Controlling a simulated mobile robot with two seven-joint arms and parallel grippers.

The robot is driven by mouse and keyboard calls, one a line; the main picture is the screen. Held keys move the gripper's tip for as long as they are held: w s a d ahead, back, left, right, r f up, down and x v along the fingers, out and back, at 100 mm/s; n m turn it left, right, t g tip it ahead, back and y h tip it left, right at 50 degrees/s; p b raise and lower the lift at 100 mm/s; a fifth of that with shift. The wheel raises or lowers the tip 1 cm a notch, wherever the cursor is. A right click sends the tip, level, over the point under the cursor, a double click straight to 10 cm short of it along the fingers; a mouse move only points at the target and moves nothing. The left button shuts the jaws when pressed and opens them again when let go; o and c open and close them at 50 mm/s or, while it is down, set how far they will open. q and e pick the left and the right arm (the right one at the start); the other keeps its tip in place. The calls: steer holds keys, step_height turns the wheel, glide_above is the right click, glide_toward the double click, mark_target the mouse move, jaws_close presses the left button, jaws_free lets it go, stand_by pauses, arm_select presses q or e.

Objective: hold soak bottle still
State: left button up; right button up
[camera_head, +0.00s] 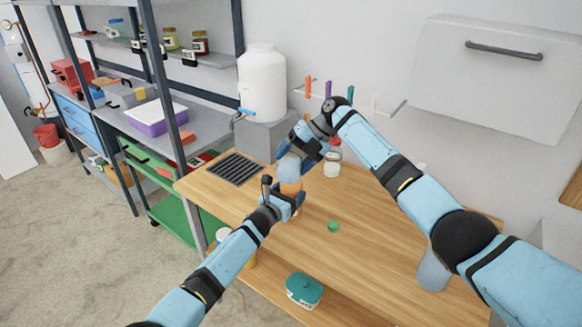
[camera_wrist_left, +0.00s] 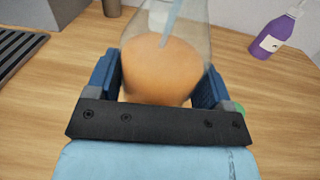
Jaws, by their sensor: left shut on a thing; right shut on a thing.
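The soak bottle (camera_head: 290,188) is clear with orange contents and stands at the table's left part. In the left wrist view the bottle (camera_wrist_left: 160,72) sits between my left gripper's two blue fingers. My left gripper (camera_head: 287,199) is shut on it low down. My right gripper (camera_head: 303,152) is right above it, shut on a pale blue thing (camera_head: 290,167) that it partly hides. A thin pale blue rod or stream (camera_wrist_left: 172,22) reaches down into the bottle's opening; I cannot tell which. Its upper end is out of view.
A small green cap (camera_head: 333,226) lies on the wooden table (camera_head: 365,235). A dark grate (camera_head: 237,169) is at the table's left end. A white tank (camera_head: 262,80) stands behind, and a bluish vessel (camera_head: 432,272) is at right. A purple bottle (camera_wrist_left: 270,38) shows in the wrist view.

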mark_target(293, 175)
steer(key=shift+w+r, duration=0.15)
stand_by(0.3)
stand_by(2.5)
steer(key=shift+s+f+t, duration=0.5)
steer(key=shift+f, duration=0.05)
steer(key=shift+s+f+n+t, duration=0.2)
steer(key=shift+f+n+t, duration=0.3)
steer(key=shift+t, duration=0.1)
steer(key=t, duration=0.1)
steer(key=f+n+t, duration=0.1)
steer(key=f+t, duration=0.1)
steer(key=shift+s+h, duration=0.25)
steer(key=shift+h, duration=0.05)
steer(key=s+f+n+t, duration=0.1)
steer(key=t, duration=0.1)
steer(key=s+f+n+t, duration=0.1)
steer(key=shift+s+a+f+t, duration=0.1)
steer(key=shift+s+f+t, duration=0.15)
steer(key=shift+f+t, duration=0.15)
steer(key=shift+s+a+f+n+t+y, duration=0.1)
steer(key=shift+s+f+n+t+y, duration=0.1)
steer(key=shift+s+f+n+t, duration=0.55)
steer(key=shift+s+a+f+n+t+y, duration=0.1)
steer(key=shift+s+f+n+t+y, duration=0.25)
steer(key=shift+t, duration=0.7)
steer(key=shift+r, duration=0.15)
